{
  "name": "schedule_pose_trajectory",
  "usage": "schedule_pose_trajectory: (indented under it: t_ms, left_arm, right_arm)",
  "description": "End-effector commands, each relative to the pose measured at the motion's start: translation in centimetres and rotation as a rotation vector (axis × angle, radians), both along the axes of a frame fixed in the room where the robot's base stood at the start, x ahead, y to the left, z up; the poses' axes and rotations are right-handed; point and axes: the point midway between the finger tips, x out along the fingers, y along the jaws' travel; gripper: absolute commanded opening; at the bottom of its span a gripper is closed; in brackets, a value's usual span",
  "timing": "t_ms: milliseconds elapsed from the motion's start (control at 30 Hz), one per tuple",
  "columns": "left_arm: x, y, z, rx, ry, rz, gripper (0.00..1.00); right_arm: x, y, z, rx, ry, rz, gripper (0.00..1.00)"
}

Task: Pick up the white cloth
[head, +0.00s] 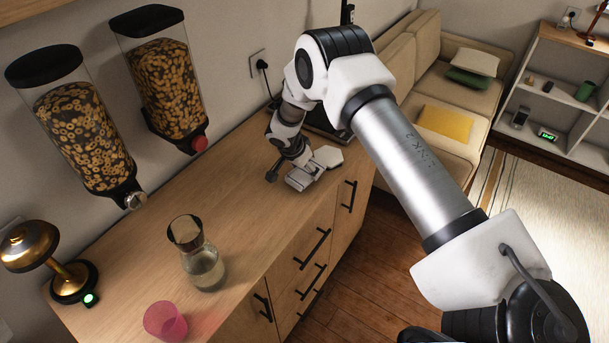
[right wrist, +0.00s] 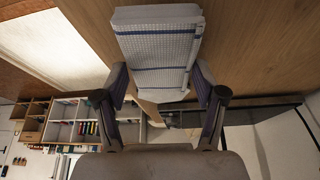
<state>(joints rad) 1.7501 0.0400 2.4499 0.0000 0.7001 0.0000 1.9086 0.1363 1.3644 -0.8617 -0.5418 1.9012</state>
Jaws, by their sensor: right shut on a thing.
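The white cloth (right wrist: 158,45) is folded into a flat block with a fine grid weave and dark blue stripes. In the right wrist view it lies between the two fingers of my right gripper (right wrist: 161,77), which are closed on its sides. In the head view my right gripper (head: 294,177) is low over the far part of the wooden counter, its arm coming in from the right. The cloth is too small there to tell whether it touches the counter. My left gripper is in neither view.
Two cereal dispensers (head: 85,135) hang on the wall. A dark appliance (head: 325,125) stands behind my gripper. The counter's middle is clear.

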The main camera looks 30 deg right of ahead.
Motion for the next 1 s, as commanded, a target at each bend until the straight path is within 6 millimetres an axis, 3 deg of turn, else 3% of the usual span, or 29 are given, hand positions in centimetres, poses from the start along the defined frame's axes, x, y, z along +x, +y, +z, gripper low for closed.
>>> schedule_pose_trajectory:
  t_ms: [67,167,400,600,767,1000]
  left_arm:
    - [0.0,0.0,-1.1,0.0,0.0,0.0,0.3]
    - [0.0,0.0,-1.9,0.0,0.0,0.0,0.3]
    - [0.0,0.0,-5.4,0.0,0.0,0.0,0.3]
    - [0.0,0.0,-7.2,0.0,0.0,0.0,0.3]
    - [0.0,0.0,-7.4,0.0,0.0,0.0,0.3]
    - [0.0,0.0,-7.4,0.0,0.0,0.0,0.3]
  right_arm:
    - [0.1,0.0,0.8,0.0,-0.005,0.0,0.38]
    - [-1.3,1.3,0.9,0.0,0.001,0.004,0.38]
    - [-6.2,6.0,1.3,-0.003,0.0,0.006,0.38]
    - [-9.9,9.6,2.1,-0.004,-0.002,0.004,0.38]
    - [-11.2,11.0,2.6,-0.001,-0.002,0.002,0.38]
    - [-11.5,11.2,2.7,0.0,-0.001,0.0,0.38]
